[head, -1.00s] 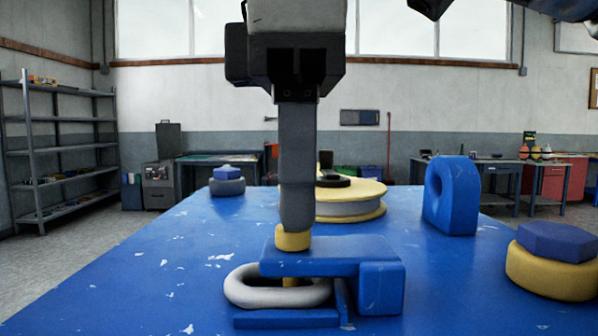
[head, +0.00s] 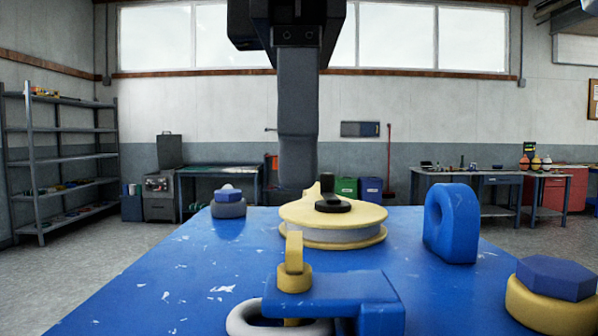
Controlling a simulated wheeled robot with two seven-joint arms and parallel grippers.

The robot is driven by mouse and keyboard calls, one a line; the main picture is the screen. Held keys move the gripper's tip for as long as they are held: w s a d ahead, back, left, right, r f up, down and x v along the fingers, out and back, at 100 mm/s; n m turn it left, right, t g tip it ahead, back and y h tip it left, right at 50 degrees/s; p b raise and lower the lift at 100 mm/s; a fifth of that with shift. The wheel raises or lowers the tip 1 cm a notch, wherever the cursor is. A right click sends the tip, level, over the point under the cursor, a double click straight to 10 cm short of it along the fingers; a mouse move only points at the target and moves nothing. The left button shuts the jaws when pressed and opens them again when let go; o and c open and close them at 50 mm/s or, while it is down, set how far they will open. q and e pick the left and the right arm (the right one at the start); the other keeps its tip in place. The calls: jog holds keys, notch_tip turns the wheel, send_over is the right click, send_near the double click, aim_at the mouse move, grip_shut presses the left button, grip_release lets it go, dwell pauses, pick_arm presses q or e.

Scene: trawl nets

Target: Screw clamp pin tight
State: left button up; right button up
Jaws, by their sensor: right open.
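The yellow clamp pin (head: 293,262) stands upright in the blue clamp (head: 340,292) at the front of the blue table. Its flat upper tab and round collar show above the clamp's top plate. A grey ring (head: 246,318) lies in the clamp's opening, partly cut off by the bottom edge. My right gripper (head: 297,186) is open and empty, pointing down above the pin and apart from it. Its fingers are seen edge-on, one behind the other. My left gripper is not in view.
A yellow reel with a black knob (head: 334,215) sits behind the pin. A blue eye block (head: 452,224) stands to the right. A large bolt with a yellow base (head: 552,306) is at front right, and a smaller blue-and-grey one (head: 228,202) at back left. The table's left side (head: 150,290) is clear.

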aim_at(301, 240)
pick_arm(q)
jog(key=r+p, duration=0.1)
jog(key=p, duration=0.2)
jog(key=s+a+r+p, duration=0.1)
jog(key=p, duration=0.3)
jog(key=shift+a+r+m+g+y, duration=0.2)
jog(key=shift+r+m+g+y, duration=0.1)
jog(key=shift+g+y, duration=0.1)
pick_arm(e)
notch_tip(301, 240, up, 11)
jog(key=shift+f, duration=0.15)
